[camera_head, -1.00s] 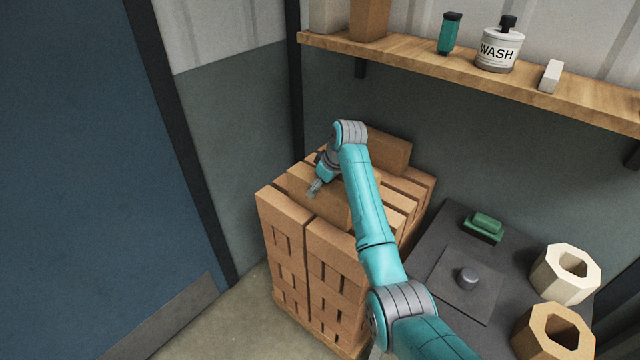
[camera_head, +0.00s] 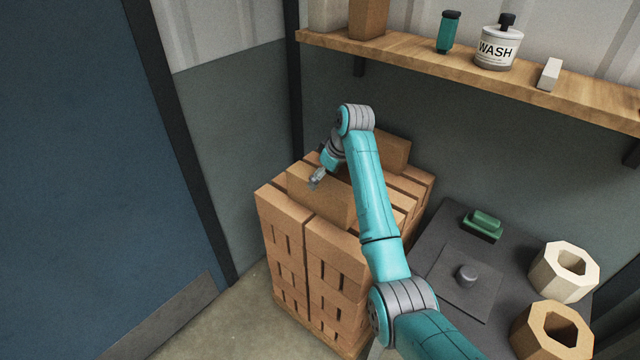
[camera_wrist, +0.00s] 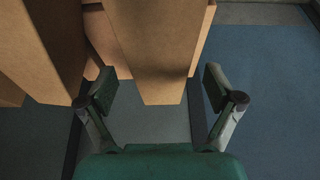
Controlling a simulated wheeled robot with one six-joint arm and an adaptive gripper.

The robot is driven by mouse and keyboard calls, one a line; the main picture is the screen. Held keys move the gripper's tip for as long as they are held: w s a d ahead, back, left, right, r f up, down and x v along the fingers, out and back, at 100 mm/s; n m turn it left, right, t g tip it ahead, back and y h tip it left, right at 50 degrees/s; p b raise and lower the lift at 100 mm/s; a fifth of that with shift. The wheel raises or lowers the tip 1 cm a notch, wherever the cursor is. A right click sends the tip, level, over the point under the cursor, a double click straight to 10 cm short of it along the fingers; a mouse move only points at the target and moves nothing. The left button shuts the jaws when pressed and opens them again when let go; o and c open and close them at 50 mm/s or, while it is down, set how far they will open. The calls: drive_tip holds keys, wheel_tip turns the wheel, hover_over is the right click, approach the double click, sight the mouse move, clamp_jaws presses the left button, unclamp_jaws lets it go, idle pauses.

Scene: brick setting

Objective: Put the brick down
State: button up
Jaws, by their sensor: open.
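The brick (camera_head: 322,203) is tan-brown and lies on top of the stack of bricks (camera_head: 283,215), near its front left. My gripper (camera_head: 317,179) is open just above this brick, with nothing held. In the wrist view my gripper's (camera_wrist: 160,92) two fingers are spread wide, and the end of the brick (camera_wrist: 160,60) shows beyond and between them, apart from both. My arm hides part of the stack and the right end of the brick in the head view.
Another brick (camera_head: 394,150) lies at the back of the stack. A dark table (camera_head: 440,235) on the right bears a green brush-like object (camera_head: 483,224) and two octagonal rings. A wooden shelf (camera_head: 420,67) with a WASH bottle (camera_head: 498,50) hangs behind. A blue door (camera_head: 80,180) is at left.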

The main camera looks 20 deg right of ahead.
drive_tip(key=v, duration=0.7)
drive_tip(key=shift+r, duration=0.3)
